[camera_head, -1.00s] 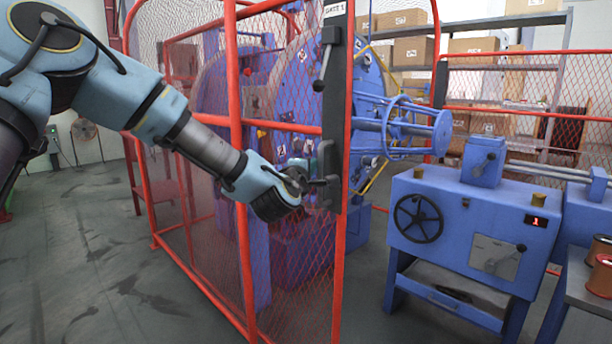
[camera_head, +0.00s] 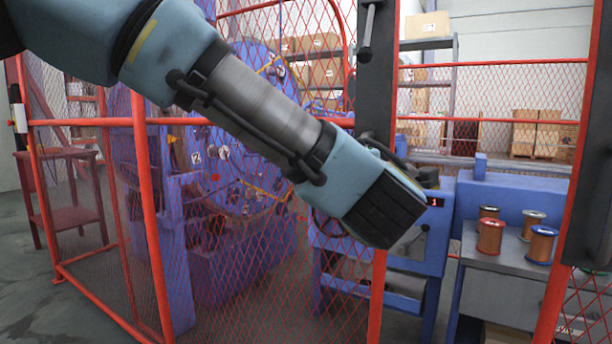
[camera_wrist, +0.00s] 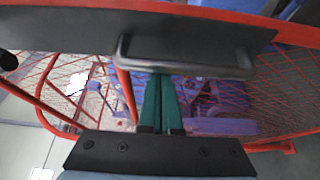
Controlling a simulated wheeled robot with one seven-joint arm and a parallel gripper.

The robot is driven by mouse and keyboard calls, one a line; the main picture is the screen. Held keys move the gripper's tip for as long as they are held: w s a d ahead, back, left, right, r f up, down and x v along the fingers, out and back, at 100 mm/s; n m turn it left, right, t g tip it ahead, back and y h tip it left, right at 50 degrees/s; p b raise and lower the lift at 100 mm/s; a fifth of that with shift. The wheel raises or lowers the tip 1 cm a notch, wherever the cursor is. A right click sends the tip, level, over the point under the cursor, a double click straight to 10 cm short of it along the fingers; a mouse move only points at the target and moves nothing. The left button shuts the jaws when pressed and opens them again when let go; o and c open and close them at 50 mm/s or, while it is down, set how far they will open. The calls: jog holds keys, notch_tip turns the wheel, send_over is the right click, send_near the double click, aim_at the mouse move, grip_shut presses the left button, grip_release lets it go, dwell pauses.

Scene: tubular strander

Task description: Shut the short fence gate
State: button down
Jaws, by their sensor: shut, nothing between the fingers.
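The gate (camera_head: 372,300) is a red-framed mesh panel. Its free edge carries a tall dark plate (camera_head: 376,75) with a lever near the top, and a clear gap stands right of that edge. A dark bar handle on the plate is partly hidden behind my wrist in the head view. In the wrist view the handle (camera_wrist: 215,73) crosses in front of the dark plate. My gripper (camera_wrist: 160,80) has green fingers, closed together and empty, with tips at the handle bar. I cannot tell whether they touch it. The head view hides the fingers behind my wrist.
A red post (camera_head: 570,230) with a dark plate (camera_head: 592,150) stands at the right edge. Through the gap show a blue machine, a grey table (camera_head: 505,265) with several spools, and a rear mesh fence (camera_head: 500,90). Grey floor is free at lower left.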

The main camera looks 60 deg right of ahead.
jog(key=s+a+b, duration=0.1)
jog(key=s+b, duration=0.1)
jog(key=s, duration=2.6)
jog(key=shift+s+a+b, duration=0.25)
jog(key=shift+a+b, duration=0.05)
jog(key=shift+b, duration=0.05)
